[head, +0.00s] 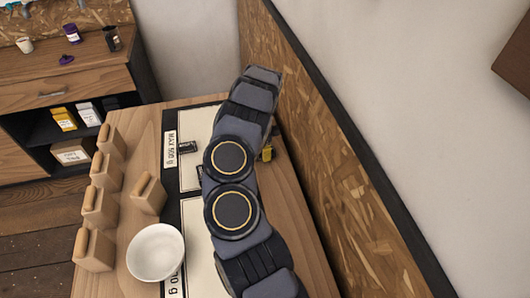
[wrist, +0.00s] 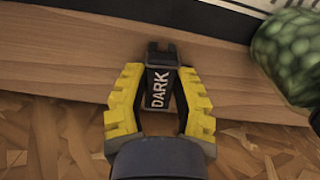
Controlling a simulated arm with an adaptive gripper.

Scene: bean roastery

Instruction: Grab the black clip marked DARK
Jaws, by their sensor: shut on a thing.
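The black clip (wrist: 159,88) with the white word DARK sits between the yellow fingers of my gripper (wrist: 160,74) in the wrist view. The fingers are shut on it, one on each side. Its notched far end sticks out past the fingertips over the wooden tabletop. I cannot tell whether it touches the wood. In the head view my arm hides the clip, and only a bit of my yellow gripper (head: 267,153) shows beside the arm, near the table's right edge.
A chipboard wall panel (head: 340,165) runs close along the table's right side. A green bumpy bag (wrist: 287,55) lies right of my gripper. Another dark clip-like piece (head: 187,147) lies on a mat marked MAX 500 g. A white bowl (head: 155,252) and several wooden blocks (head: 103,206) stand left.

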